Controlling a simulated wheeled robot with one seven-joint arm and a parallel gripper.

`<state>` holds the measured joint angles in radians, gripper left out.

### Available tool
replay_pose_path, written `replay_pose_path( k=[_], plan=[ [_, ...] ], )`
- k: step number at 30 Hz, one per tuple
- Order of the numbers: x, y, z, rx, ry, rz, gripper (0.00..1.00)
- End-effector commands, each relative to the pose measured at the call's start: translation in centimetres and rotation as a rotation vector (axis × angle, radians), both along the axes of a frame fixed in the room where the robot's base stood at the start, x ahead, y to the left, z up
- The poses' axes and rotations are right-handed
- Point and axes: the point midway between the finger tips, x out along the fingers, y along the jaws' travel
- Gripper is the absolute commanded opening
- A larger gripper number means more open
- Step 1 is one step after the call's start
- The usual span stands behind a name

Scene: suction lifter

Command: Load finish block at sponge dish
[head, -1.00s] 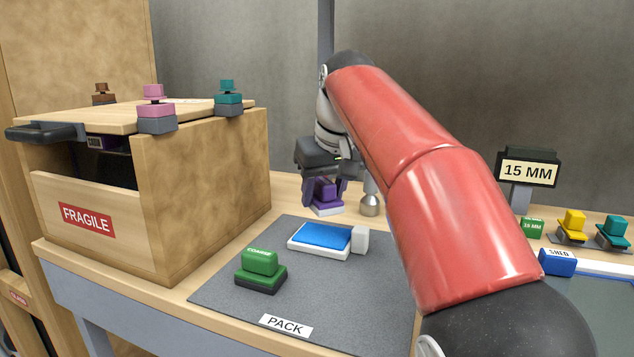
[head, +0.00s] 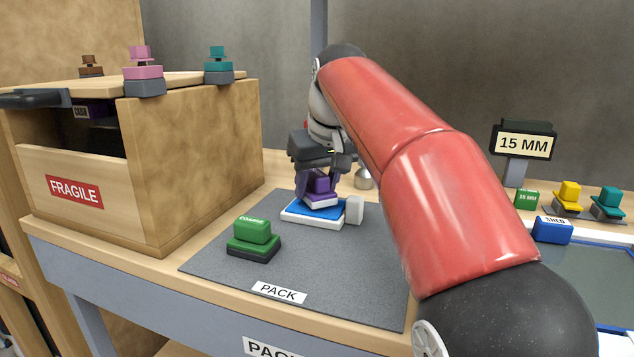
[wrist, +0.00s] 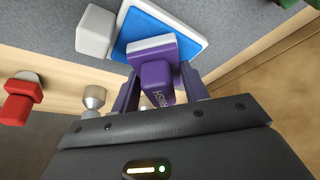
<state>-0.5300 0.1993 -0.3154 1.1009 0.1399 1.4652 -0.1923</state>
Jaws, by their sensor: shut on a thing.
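The finish block (head: 319,186) is purple with a white base; part of its lettering shows in the wrist view (wrist: 155,76). My gripper (head: 318,180) is shut on it, with a dark purple finger on each side. The sponge dish (head: 299,215) is a white tray with a blue pad, lying on the grey mat (head: 340,265). The block is over the dish's blue pad; I cannot tell whether its white base touches the pad. A small white block (head: 354,209) stands at the dish's right end.
A green COARSE block (head: 252,236) sits on the mat at front left. The wooden FRAGILE crate (head: 190,160) stands left. A metal knob (head: 364,179) is behind the dish. A red block (wrist: 20,98) shows in the wrist view.

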Motion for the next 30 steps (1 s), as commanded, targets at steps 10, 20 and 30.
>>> replay_pose_path(
  k=[10,20,30],
  plan=[
    [-0.01,0.0,-0.09,0.0,0.0,0.0,0.26],
    [-0.01,-0.01,-0.49,0.0,0.0,0.0,0.26],
    [-0.01,-0.02,-0.9,0.0,0.0,0.0,0.26]
  ],
)
